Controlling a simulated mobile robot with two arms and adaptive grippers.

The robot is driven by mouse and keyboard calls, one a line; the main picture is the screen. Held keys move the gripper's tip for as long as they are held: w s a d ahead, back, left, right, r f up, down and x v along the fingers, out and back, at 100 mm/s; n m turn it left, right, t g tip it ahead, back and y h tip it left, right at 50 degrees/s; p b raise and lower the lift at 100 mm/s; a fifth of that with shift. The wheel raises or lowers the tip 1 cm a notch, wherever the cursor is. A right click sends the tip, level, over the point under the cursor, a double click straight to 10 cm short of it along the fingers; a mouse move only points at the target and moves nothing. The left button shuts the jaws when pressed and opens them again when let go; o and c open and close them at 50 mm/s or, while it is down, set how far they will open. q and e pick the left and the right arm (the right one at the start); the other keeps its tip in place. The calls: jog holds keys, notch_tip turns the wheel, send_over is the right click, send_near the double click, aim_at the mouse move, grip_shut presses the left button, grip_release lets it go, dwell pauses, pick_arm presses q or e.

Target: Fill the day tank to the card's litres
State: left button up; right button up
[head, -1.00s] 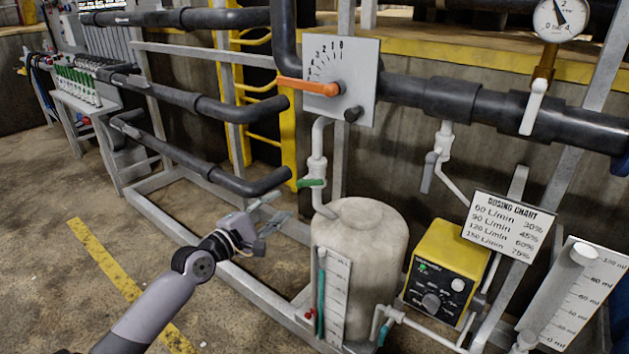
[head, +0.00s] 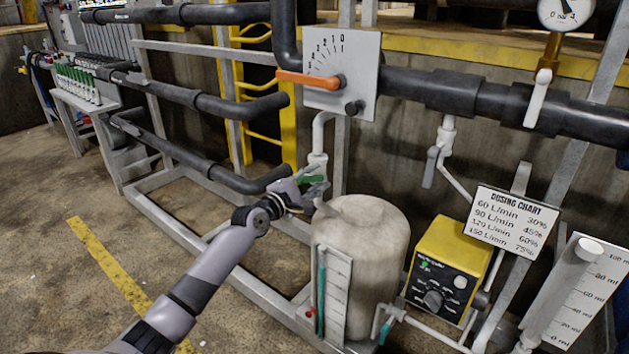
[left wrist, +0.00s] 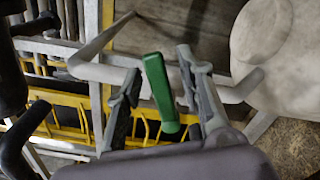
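The day tank (head: 362,245) is a pale rounded tank with a white sight gauge (head: 333,295) on its front left. A white fill pipe (head: 319,135) comes down to its top. A valve with a green handle (head: 310,180) sits on that pipe. My left gripper (head: 318,188) is at this handle. In the left wrist view the green handle (left wrist: 158,90) stands between the two open fingers (left wrist: 160,85), with a gap on either side. The tank's top (left wrist: 285,50) shows at right there. My right gripper is not in view. No litres card can be made out.
An orange lever (head: 305,80) points left on a scale plate (head: 362,60) above. A yellow dosing pump (head: 447,265), a dosing chart (head: 508,222) and a graduated cylinder (head: 575,290) stand at right. Grey frame rails (head: 215,248) and dark pipes (head: 195,100) lie at left.

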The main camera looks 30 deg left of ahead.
pick_arm(q)
jog(key=shift+c, duration=0.5)
grip_shut()
dwell(0.4)
